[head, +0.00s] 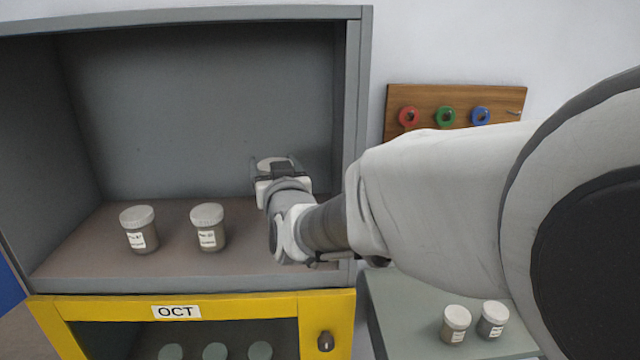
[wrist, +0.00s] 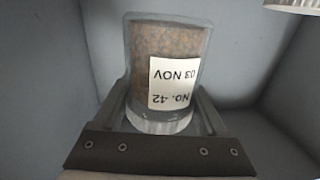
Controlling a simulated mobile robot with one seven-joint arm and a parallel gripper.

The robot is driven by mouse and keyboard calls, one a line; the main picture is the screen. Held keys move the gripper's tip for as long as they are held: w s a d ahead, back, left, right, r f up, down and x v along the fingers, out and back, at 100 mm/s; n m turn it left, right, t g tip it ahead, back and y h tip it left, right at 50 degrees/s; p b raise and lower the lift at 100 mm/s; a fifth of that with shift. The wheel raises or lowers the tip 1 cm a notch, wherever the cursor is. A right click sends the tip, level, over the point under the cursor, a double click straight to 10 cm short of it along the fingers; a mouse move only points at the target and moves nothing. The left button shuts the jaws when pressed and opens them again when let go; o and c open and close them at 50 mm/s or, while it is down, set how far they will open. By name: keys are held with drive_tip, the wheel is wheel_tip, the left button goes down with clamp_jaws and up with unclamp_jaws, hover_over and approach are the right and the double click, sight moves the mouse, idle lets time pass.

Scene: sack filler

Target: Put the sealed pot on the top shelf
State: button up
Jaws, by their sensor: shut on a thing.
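My gripper (head: 272,172) is inside the open top shelf (head: 150,281) of the grey cabinet, near its right wall. In the wrist view my gripper (wrist: 165,118) is shut on a clear pot (wrist: 140,50) with brown contents. Its label reads "NO. 42, 03 NOV" and appears upside down there. In the head view only the held pot's pale lid (head: 273,163) shows clearly; my wrist hides the rest. I cannot tell whether its base touches the shelf. Two lidded, labelled pots stand upright on this shelf to the left, a left one (head: 139,229) and a nearer one (head: 208,227).
Below is a yellow-framed door (head: 250,306) labelled "OCT", with several pots behind it. Two pots (head: 455,323) (head: 493,319) stand on a grey side table (head: 405,300). A wooden board (head: 400,94) with red, green and blue round pieces hangs on the wall. Another lid edge (wrist: 292,5) shows in the wrist view.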

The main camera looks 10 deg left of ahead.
drive_tip(key=shift+w+f, duration=0.1)
drive_tip(key=shift+f, duration=0.2)
wheel_tip(320, 180, down, 9)
drive_tip(key=shift+f, duration=0.15)
drive_tip(key=shift+f, duration=0.15)
drive_tip(key=o, duration=1.3)
drive_tip(key=shift+r+p, duration=0.3)
drive_tip(key=shift+b+v, duration=1.95)
drive_tip(key=shift+v, duration=4.1)
